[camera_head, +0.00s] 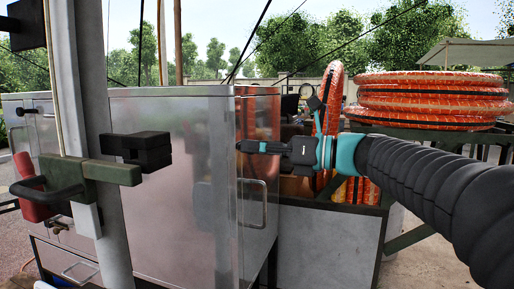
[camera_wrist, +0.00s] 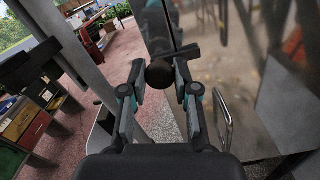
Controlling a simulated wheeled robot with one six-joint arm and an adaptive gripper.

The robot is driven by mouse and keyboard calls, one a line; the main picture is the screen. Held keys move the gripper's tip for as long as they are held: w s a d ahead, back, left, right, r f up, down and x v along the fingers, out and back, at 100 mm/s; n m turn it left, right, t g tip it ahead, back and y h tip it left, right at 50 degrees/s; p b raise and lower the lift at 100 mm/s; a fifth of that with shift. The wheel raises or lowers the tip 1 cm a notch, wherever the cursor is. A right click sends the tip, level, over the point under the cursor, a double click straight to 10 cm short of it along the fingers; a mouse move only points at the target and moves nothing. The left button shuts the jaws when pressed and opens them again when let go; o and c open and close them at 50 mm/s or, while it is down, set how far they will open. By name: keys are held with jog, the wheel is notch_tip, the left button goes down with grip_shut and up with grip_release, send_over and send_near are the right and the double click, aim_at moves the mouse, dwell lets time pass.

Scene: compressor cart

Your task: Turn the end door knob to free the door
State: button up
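The end door (camera_head: 257,245) is the narrow reflective metal face at the right end of the silver cabinet. The knob (camera_wrist: 159,74) shows in the wrist view as a dark ball. It sits between the two fingertips of my gripper (camera_wrist: 160,82). The fingers stand apart on either side of it; a small gap seems to show on the left, and contact on the right is unclear. In the head view my gripper (camera_head: 245,146) reaches in from the right to the upper part of the end door, and hides the knob there.
A bar handle (camera_head: 255,204) is on the end door below my gripper; it also shows in the wrist view (camera_wrist: 223,122). A grey post (camera_head: 85,130) stands in front of the cabinet (camera_head: 180,190). Orange hose coils (camera_head: 430,100) lie on a rack at the right.

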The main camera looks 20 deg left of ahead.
grip_shut()
jog(key=shift+n, duration=0.3)
jog(key=shift+s+n+b, duration=0.1)
jog(key=shift+n+b, duration=4.45)
jog(key=shift+n, duration=4.15)
